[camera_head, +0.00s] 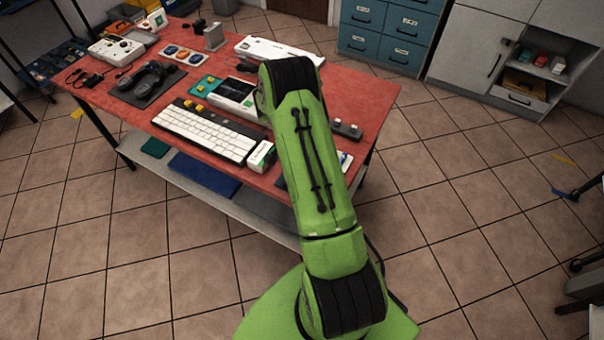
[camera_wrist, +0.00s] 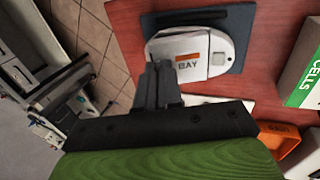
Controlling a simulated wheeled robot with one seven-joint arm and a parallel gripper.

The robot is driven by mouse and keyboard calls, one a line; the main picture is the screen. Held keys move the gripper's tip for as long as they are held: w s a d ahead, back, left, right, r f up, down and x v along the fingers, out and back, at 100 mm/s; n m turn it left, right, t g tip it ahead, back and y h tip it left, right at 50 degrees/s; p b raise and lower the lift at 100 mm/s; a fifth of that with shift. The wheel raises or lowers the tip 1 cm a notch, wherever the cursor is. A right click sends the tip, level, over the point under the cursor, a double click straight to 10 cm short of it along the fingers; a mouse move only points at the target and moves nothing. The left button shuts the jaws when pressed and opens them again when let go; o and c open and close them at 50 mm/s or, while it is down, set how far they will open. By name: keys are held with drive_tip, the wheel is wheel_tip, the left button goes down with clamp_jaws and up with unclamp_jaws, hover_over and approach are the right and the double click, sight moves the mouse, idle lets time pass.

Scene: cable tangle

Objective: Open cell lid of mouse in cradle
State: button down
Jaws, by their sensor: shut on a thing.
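The mouse (camera_wrist: 222,50) is a pale, rounded shell lying in a dark cradle (camera_wrist: 242,16), near the top of the wrist view. A seam divides its face; the panel left of it, the cell lid (camera_wrist: 190,45), carries an orange mark and the letters BAY. My gripper (camera_wrist: 160,66) is at the lid's left edge, with its dark fingers together and shut on the lid there. The exact grip point is hidden behind the fingers.
A green and white CELLS box (camera_wrist: 303,75) stands right of the cradle, with an orange tray (camera_wrist: 277,140) below it. On the red table (camera_head: 357,97), a white keyboard (camera_head: 205,133) lies left of my arm.

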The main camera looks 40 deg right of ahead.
drive_tip(key=shift+w+a+r+g+h+p, duration=0.1)
drive_tip(key=shift+w+r+g+h+p, duration=0.15)
drive_tip(key=shift+g, duration=0.25)
drive_tip(key=shift+w+a+r+g+h+p, duration=0.15)
drive_tip(key=shift+w+g, duration=0.15)
drive_tip(key=shift+g, duration=0.2)
drive_tip(key=shift+s+d+f, duration=0.1)
drive_tip(key=shift+d, duration=0.05)
drive_tip(key=shift+w+a+g+h, duration=0.25)
drive_tip(key=shift+w+g, duration=0.25)
drive_tip(key=shift+g, duration=0.4)
drive_tip(key=shift+r, duration=0.2)
drive_tip(key=shift+w+a+f+g+h+b, duration=0.15)
drive_tip(key=shift+w+g+h+b, duration=0.25)
drive_tip(key=shift+g+b, duration=0.45)
drive_tip(key=shift+w+r+b, duration=0.15)
drive_tip(key=shift+r+b, duration=0.1)
drive_tip(key=shift+b, duration=0.15)
